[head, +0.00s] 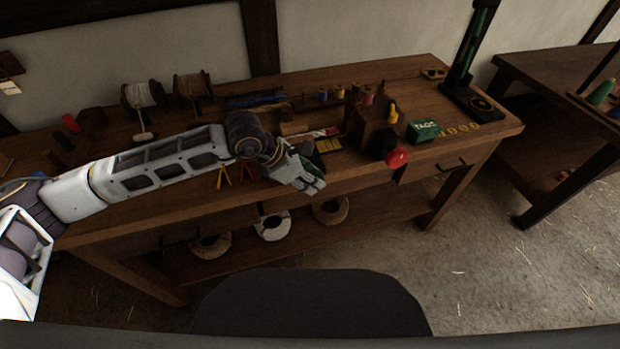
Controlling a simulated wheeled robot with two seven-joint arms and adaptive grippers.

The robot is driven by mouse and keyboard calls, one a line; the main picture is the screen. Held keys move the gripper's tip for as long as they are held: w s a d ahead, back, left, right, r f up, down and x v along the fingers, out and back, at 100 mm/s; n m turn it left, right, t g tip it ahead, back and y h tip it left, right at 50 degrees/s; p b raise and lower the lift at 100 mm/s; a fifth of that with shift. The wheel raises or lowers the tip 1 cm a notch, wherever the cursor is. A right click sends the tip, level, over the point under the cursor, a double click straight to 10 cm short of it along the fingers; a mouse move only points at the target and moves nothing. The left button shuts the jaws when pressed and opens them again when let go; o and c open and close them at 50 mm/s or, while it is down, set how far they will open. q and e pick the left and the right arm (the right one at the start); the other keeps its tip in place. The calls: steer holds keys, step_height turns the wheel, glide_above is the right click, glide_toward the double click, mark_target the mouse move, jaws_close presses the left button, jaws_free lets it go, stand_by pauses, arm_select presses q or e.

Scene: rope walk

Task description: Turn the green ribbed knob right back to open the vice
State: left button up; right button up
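I cannot make out a green ribbed knob in the head view. A red round knob (397,158) with a black part beside it sticks out at the front edge of the workbench (350,182). A brown wooden block (371,126) stands behind it and may be part of the vice. My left gripper (316,187) is over the bench's front edge, left of the red knob and apart from it. Its fingers point down and to the right, and their gap is too small to judge. My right gripper is out of view.
A green box (424,130) lies right of the block, near several yellow rings (458,129). Spools (191,88) and small tools stand along the back of the bench. A black stand (468,98) rises at the right end. Coils (272,226) sit below.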

arm_select(q)
steer(key=shift+r, duration=0.1)
steer(key=v, duration=1.2)
stand_by(0.4)
